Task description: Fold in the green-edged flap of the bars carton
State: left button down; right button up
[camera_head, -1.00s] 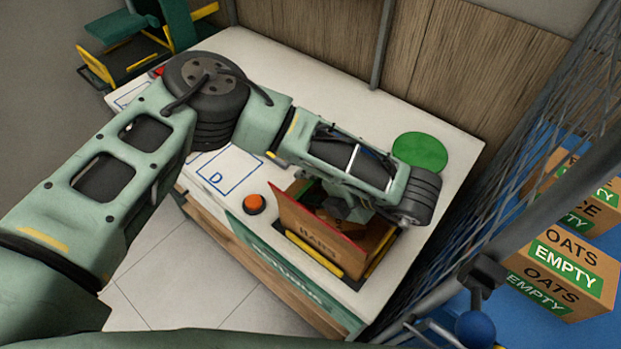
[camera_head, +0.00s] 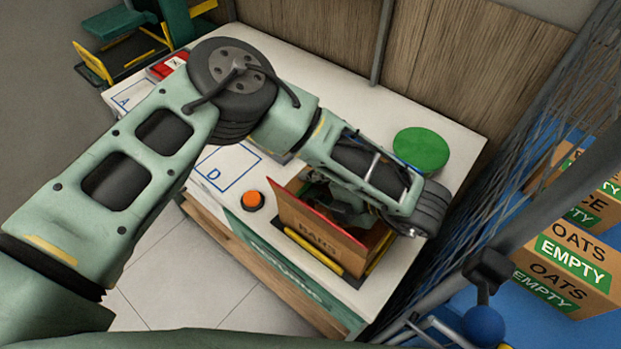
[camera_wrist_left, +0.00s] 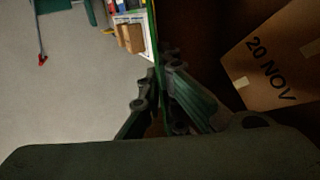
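The bars carton (camera_head: 322,245) stands on the right part of the table, with its red-edged flap raised at the front. My left gripper (camera_head: 345,211) is down at the carton's far-left side, mostly hidden behind my wrist and the red-edged flap. In the left wrist view, a thin green edge (camera_wrist_left: 154,32) runs down towards the fingers (camera_wrist_left: 156,90), which lie on either side of that line. Whether they touch or pinch the green-edged flap is unclear. A cardboard panel marked "20 NOV" (camera_wrist_left: 272,62) shows at the right. My right gripper is out of view.
An orange button (camera_head: 253,200) sits left of the carton, and a green disc (camera_head: 421,150) lies behind it. Yellow rails (camera_head: 312,252) border the carton. A mesh fence (camera_head: 490,205) stands at the right, with oats cartons (camera_head: 568,268) beyond.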

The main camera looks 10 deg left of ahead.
pick_arm(q)
jog(key=c, duration=2.5)
grip_release()
jog(key=o, duration=0.5)
notch_tip(320, 180, up, 10)
jog(key=shift+r, duration=0.1)
